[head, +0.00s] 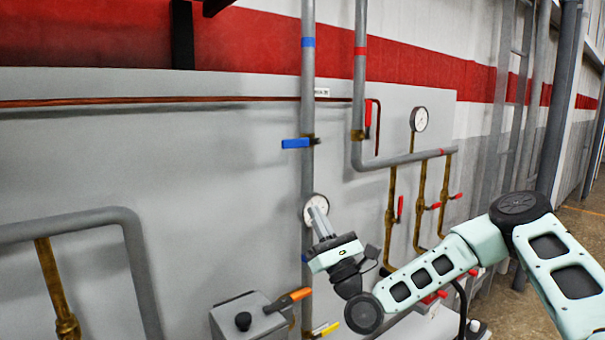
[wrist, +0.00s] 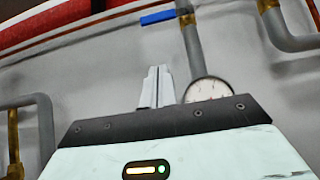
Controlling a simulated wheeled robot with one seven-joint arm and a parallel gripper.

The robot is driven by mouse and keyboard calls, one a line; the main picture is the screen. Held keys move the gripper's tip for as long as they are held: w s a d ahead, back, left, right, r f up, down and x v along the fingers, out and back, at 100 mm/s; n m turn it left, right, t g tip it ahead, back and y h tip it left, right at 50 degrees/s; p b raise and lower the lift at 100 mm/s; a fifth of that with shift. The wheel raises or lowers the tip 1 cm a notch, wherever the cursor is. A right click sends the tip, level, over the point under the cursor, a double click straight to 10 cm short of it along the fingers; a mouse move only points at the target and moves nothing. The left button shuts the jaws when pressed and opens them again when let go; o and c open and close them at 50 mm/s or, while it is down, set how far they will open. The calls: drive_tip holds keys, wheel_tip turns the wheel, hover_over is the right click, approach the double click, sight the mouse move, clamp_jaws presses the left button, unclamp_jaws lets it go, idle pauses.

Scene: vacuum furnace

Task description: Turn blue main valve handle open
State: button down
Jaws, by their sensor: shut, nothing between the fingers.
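The blue main valve handle (head: 296,143) sits on a vertical grey pipe and points left, roughly horizontal, across the pipe. It also shows at the top of the wrist view (wrist: 158,17). My gripper (head: 317,212) is below the handle, in front of the round gauge on the same pipe, with its fingers pointing up. In the wrist view the fingers (wrist: 156,72) are together with nothing between them. A clear gap separates the fingertips from the handle. The gripper hides part of the gauge and the pipe in the head view.
The gauge (head: 312,205) is close behind my fingers. A red handle (head: 368,115) is on the pipe to the right. The panel left of the blue handle is clear.

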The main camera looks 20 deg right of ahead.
sight(302, 143)
drive_tip(key=s+r+p+x, duration=0.2)
drive_tip(key=p+x, duration=0.6)
drive_tip(key=x, duration=0.4)
drive_tip(key=shift+w+d+r+p, duration=0.25)
drive_tip(key=shift+r+p, duration=0.05)
